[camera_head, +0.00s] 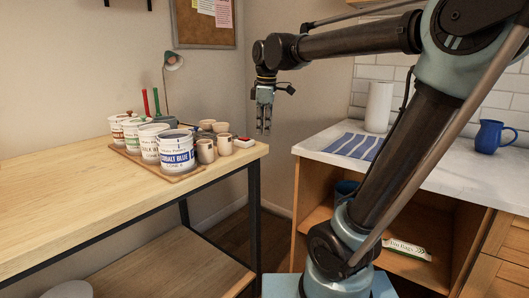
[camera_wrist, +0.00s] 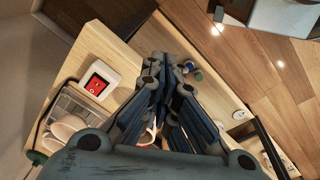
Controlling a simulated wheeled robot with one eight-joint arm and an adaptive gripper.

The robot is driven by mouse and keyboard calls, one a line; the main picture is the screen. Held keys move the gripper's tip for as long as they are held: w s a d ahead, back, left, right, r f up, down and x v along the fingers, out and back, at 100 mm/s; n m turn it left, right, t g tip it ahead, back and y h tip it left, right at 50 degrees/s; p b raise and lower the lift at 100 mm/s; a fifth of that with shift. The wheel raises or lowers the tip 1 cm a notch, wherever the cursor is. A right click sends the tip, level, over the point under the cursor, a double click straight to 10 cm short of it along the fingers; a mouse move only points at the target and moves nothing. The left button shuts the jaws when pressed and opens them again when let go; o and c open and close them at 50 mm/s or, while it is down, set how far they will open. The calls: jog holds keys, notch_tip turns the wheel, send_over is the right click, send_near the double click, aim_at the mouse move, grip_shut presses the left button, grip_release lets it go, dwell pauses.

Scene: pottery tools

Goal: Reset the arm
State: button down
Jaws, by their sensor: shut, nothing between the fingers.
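My gripper (camera_head: 264,128) hangs at the end of my arm with its fingers pointing down. It is shut and empty, in the air over the gap between the wooden table and the white counter, near the table's right end. In the wrist view my gripper's fingers (camera_wrist: 168,75) lie close together, with the table's corner and the floor beyond them.
The wooden table (camera_head: 60,215) holds a tray of labelled tubs (camera_head: 177,150), small beige cups (camera_head: 206,151) and a red-and-white switch box (camera_head: 243,142). A green lamp (camera_head: 174,62) stands behind. The counter (camera_head: 450,170) holds a white cylinder (camera_head: 379,106) and a blue jug (camera_head: 489,137).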

jog(key=s+d+f+m, duration=0.8)
jog(key=s+d+f, duration=0.1)
jog(key=f, duration=0.3)
jog(key=s+d+f+m+t, duration=0.1)
jog(key=s+d+f+m, duration=0.7)
jog(key=d+f, duration=0.2)
notch_tip(320, 180, down, 3)
jog(key=shift+s+d+r+h, duration=0.15)
jog(key=shift+s+d+h, duration=0.15)
jog(key=shift+s, duration=0.05)
jog(key=shift+s, duration=0.1)
